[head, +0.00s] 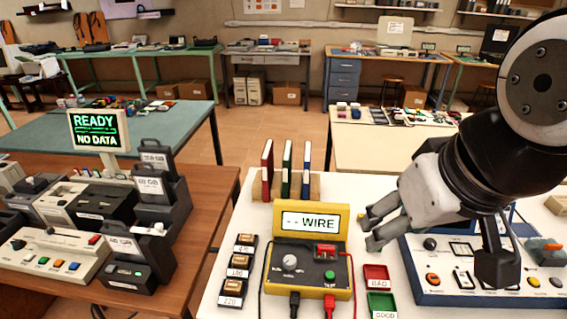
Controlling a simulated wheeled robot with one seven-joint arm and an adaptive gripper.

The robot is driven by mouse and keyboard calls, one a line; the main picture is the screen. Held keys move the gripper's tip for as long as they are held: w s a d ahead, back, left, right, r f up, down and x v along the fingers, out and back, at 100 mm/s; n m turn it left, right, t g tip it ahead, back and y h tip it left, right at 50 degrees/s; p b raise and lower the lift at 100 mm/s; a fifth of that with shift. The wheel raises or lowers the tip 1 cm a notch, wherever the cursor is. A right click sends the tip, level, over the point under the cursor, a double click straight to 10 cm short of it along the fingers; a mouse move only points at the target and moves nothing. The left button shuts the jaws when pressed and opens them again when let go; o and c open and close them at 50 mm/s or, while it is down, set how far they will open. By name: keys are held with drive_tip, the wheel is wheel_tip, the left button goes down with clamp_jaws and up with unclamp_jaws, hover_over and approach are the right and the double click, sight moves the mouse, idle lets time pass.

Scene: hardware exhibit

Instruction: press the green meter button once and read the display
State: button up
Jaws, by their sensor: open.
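A yellow meter (257,285) with a dark front panel stands on the white table. Its display (311,222) reads "-- WIRE". The round green button (329,274) is on the panel's right side, above a small label that seems to read "TEST". A light knob (290,262) is on the panel's left, and a red terminal block (325,251) is above the button. My gripper (369,229) is open and empty, to the right of the meter and above the table. Its fingers point left, apart from the button. Nothing covers the button or display.
Red (376,272) and green (382,304) trays labelled BAD and GOOD lie right of the meter. Several labelled dark blocks (238,266) line its left. Upright binders (286,169) stand behind it. A blue-and-white control panel (435,289) is under my arm. Black and red leads are plugged into the meter's front.

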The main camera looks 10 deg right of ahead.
drive_tip(key=shift+a, duration=0.1)
clamp_jaws()
idle(1.2)
